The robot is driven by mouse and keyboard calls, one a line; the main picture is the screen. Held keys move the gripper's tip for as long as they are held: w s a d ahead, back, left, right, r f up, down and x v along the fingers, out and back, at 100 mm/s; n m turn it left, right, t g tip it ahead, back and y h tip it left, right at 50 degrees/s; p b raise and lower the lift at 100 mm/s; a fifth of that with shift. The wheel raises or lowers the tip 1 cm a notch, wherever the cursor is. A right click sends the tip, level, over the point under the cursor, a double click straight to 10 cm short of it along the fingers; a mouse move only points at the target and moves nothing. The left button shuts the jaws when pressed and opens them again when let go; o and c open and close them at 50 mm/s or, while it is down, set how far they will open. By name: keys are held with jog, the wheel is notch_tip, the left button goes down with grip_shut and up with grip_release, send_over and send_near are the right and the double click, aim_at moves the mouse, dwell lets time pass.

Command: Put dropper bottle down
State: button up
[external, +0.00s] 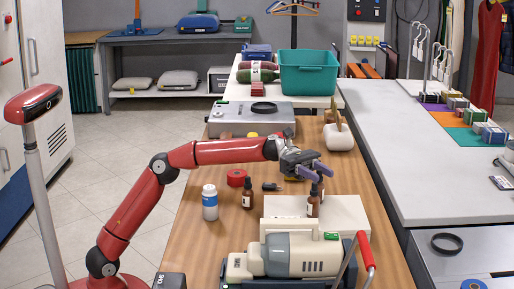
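My gripper (322,174) is over the white box (345,213), its two purplish fingers pointing right and slightly down. A small brown dropper bottle (313,207) with a dark dropper top stands upright at the box, below the fingers. Part of another dark brown bottle shape (321,186) shows just behind it, directly under the fingertips. I cannot tell whether the fingers touch or grip it, or whether it rests on the box. Another brown dropper bottle (248,194) with a white label stands upright on the wooden table (190,238), left of the box and apart from my gripper.
A white bottle with a blue label (210,203), a red tape roll (236,177) and a small black item (271,187) are on the table. A beige machine (290,258) with a red-handled lever stands in front of the box. A grey case (235,119) is behind my arm.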

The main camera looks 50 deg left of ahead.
jog(key=shift+o, duration=0.4)
jog(key=shift+r, duration=0.15)
jog(key=w+a+b, duration=0.1)
jog(key=w+a, duration=0.1)
jog(key=a, duration=0.9)
jog(key=shift+w+a+b, duration=0.2)
jog(key=shift+a+b, duration=0.1)
jog(key=shift+a, duration=0.1)
